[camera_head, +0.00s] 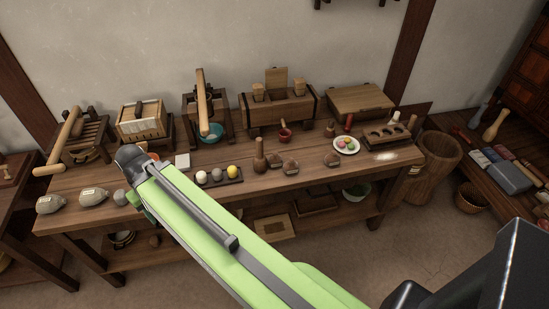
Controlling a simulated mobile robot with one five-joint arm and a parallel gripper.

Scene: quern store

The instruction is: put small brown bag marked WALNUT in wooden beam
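Several small brown bag-like lumps lie near the middle of the workbench, one at the left (275,160), one beside it (291,168) and one further right (332,160). Any lettering on them is too small to read, so I cannot tell which is marked WALNUT. A thick wooden beam-like block (279,112) on short legs stands at the back of the bench, with wooden pieces and an upright board at its top. My green arm crosses the front of the bench, its dark joint above the left part. My gripper does not show; the arm may hide it.
Bare floor lies in front.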

